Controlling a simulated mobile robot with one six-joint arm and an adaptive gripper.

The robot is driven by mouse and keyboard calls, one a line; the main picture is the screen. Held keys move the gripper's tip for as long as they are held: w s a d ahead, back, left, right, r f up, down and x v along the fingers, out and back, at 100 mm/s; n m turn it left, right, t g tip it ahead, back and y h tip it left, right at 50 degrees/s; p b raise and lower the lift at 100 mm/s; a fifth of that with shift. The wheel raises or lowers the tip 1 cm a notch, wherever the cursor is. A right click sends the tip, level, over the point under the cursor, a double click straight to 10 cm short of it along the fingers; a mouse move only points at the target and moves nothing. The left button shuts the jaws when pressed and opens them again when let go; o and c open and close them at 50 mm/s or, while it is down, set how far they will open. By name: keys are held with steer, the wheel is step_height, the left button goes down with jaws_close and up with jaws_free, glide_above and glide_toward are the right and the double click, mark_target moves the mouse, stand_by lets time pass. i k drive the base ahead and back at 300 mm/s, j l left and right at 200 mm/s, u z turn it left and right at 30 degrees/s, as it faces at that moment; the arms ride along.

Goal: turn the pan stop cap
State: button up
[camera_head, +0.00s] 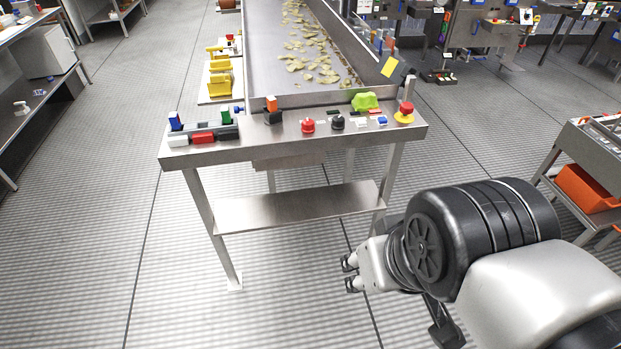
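Several controls sit on the near end of the steel table. A red cap (308,126) and a black cap (338,122) stand side by side near the middle of its top. A red mushroom-shaped cap on a yellow base (405,112) stands at the right corner. No readable label shows which one is the pan stop cap. My gripper (350,273) is low in front of the table's right leg, pointing left, well below and apart from the caps. Its two fingertips are apart with nothing between them.
The steel table (290,145) has a lower shelf (300,207) and legs near my gripper. An orange bin (588,188) sits on a rack at right. Floor at front left is clear.

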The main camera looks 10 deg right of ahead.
mark_target(406, 107)
steer(key=i+j+z, duration=0.15)
steer(key=z, duration=0.25)
steer(key=i+j+z, duration=0.1)
steer(key=j+z, duration=0.7)
steer(key=i+l, duration=0.05)
